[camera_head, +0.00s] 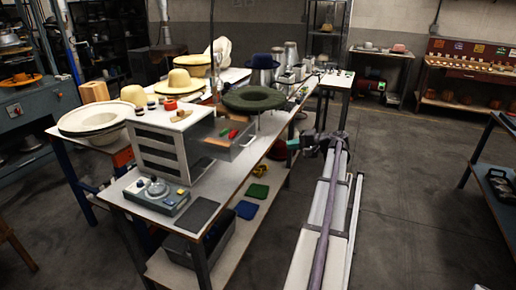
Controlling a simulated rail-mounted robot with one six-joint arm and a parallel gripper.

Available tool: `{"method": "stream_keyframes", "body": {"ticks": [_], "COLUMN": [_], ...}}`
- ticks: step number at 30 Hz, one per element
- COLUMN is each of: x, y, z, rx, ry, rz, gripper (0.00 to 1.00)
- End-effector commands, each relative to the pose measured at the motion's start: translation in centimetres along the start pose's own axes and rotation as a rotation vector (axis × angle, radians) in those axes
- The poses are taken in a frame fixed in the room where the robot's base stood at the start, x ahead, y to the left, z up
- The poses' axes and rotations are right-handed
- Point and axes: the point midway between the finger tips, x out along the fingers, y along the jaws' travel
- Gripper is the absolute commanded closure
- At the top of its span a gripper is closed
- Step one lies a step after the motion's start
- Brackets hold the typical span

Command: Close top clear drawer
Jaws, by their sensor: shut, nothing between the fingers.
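The white drawer cabinet (160,150) stands on the workbench left of centre, with several dark slots in its near side. Its top clear drawer (246,146) is pulled out toward the right. My arm is folded low at the far end of the rail, right of the bench. My gripper (294,144) appears small and dark there, shut and empty, to the right of the open drawer and apart from it.
A dark green hat (253,98) on a stand is just behind the drawer. A control box (156,194) and a dark pad (197,214) lie on the bench in front of the cabinet. Straw hats (187,80) stand behind. The floor (400,220) right of the rail is clear.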

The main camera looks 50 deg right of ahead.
Motion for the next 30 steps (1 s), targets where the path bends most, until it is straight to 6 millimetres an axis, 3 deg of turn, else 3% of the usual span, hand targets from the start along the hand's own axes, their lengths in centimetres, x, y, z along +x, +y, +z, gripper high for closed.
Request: {"method": "stream_keyframes", "body": {"ticks": [3, 11, 24, 30], "x": [0.0, 1.6, 10.8, 13.5], "y": [-1.3, -1.3, -1.7, -2.0], "z": [-0.1, 0.0, 0.0, 0.0], "rx": [0.004, 0.004, 0.004, 0.004], "ry": [0.002, 0.001, -0.001, 0.001], "rz": [-0.066, -0.067, -0.065, -0.065], "gripper": [1.0, 1.0, 1.0, 1.0]}}
